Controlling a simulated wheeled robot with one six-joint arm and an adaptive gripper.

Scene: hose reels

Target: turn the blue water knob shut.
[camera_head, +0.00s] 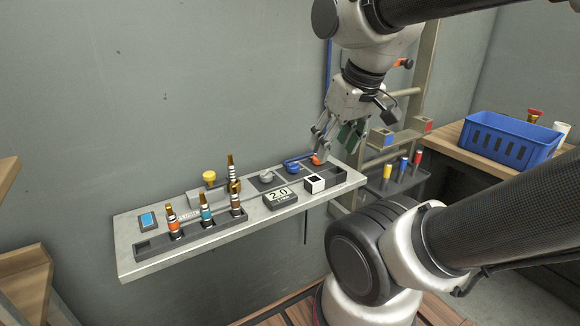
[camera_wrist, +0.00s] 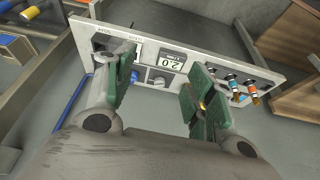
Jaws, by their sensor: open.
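The blue water knob (camera_wrist: 135,76) shows in the wrist view as a small blue part on the pale panel, close beside my left finger and partly hidden by it. In the head view, a blue part (camera_head: 293,164) lies at the back of the wall shelf; I cannot tell how much of it is knob or hose. My gripper (camera_head: 335,143) is open and empty above the right end of the shelf. In the wrist view, its green-padded fingers (camera_wrist: 162,78) stand wide apart with the panel beyond them. I see no clear contact with the knob.
The shelf (camera_head: 128,235) holds a display (camera_head: 281,199) reading 2.0, a grey knob (camera_head: 266,176), a yellow knob (camera_head: 209,176), an orange part (camera_head: 316,159) near my fingertips, and several banded nozzles. A blue crate (camera_head: 512,139) stands at right. A blue hose (camera_head: 329,65) runs along the wall.

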